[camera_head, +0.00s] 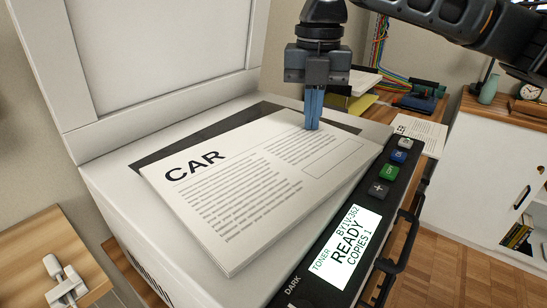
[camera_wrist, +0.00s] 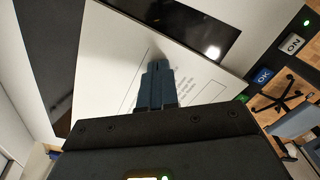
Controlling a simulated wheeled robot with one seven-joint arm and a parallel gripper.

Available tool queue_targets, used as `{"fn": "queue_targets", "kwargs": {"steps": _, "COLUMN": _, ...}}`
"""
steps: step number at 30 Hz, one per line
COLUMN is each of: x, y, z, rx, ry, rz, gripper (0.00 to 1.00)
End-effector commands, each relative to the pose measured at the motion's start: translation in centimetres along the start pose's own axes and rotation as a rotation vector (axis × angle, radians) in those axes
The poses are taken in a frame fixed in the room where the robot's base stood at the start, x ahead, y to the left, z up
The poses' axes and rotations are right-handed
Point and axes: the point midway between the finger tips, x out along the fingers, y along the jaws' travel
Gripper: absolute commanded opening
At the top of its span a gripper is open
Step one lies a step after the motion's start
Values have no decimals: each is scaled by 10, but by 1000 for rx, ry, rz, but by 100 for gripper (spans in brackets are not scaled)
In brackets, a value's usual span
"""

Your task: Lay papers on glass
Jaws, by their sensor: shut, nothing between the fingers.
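A white stack of papers (camera_head: 235,190) headed "CAR" lies skewed on the copier's dark glass (camera_head: 185,143). Its front left part reaches past the glass onto the pale copier top. The papers also show in the wrist view (camera_wrist: 110,58), with the dark glass (camera_wrist: 205,30) beyond their edge. My gripper (camera_head: 313,125) points down at the far right part of the papers, its blue fingers shut and empty. The fingertips are at or just above the top sheet; I cannot tell if they touch. They also show in the wrist view (camera_wrist: 157,68).
The copier lid (camera_head: 160,50) stands open behind the glass. The control panel (camera_head: 345,240) with buttons and a lit "READY" screen runs along the near right side. A desk (camera_head: 385,112) with folders, cables and a printed sheet (camera_head: 420,132) stands behind. A white cabinet (camera_head: 480,180) is at right.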

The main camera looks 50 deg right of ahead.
Motion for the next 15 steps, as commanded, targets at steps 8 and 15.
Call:
{"fn": "queue_targets", "kwargs": {"steps": 8, "x": 0, "y": 2, "z": 3, "rx": 0, "ry": 1, "rz": 0, "gripper": 0}}
{"fn": "queue_targets", "kwargs": {"steps": 15, "x": 0, "y": 4, "z": 6, "rx": 1, "ry": 1, "rz": 0, "gripper": 0}}
